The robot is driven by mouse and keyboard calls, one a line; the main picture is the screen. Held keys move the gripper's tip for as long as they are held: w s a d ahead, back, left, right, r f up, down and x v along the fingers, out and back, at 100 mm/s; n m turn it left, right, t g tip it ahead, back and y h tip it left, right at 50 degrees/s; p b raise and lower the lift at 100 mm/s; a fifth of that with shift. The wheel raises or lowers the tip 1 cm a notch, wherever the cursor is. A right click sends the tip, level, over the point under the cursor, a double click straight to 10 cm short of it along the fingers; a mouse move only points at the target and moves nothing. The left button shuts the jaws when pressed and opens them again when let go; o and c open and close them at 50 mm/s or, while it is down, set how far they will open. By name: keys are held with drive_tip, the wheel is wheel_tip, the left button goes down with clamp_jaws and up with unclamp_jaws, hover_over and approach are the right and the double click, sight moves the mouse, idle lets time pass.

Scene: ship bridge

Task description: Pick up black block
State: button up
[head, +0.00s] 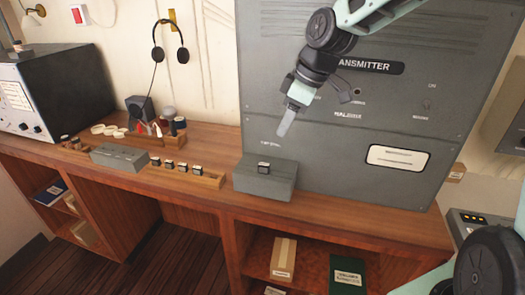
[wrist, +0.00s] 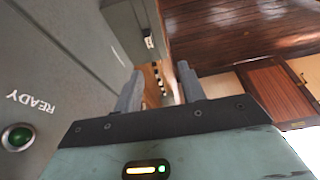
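A small black block (head: 264,168) with a pale label sits on top of a grey box (head: 265,184) on the wooden desk. It also shows in the wrist view (wrist: 149,42), beyond my left finger. My gripper (head: 284,131) is in the air above and slightly right of the grey box, in front of the transmitter panel. In the wrist view my gripper (wrist: 160,88) has its fingers apart, with nothing held between them.
The large grey transmitter cabinet (head: 345,130) stands close behind my gripper. A flat grey box (head: 120,157) lies left of the tray. A headset (head: 168,52) hangs on the wall. The desk (head: 340,200) is clear right of the grey box. Its front edge borders open shelves.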

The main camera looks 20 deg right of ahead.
drive_tip(key=w+d+r, duration=0.1)
drive_tip(key=p, duration=0.2)
hover_over(265, 164)
drive_tip(key=s+d, duration=0.1)
drive_tip(key=s, duration=0.1)
drive_tip(key=f, duration=1)
drive_tip(key=shift+w+d+f, duration=0.15)
drive_tip(key=shift+w+f, duration=0.1)
drive_tip(key=shift+f, duration=0.05)
drive_tip(key=shift+d+p+x, duration=0.15)
drive_tip(key=shift+p+x, duration=0.6)
drive_tip(key=shift+x, duration=0.65)
drive_tip(key=shift+d+p+x, duration=0.15)
drive_tip(key=shift+p+x, duration=0.6)
drive_tip(key=shift+x, duration=0.7)
drive_tip(key=shift+f, duration=0.1)
clamp_jaws()
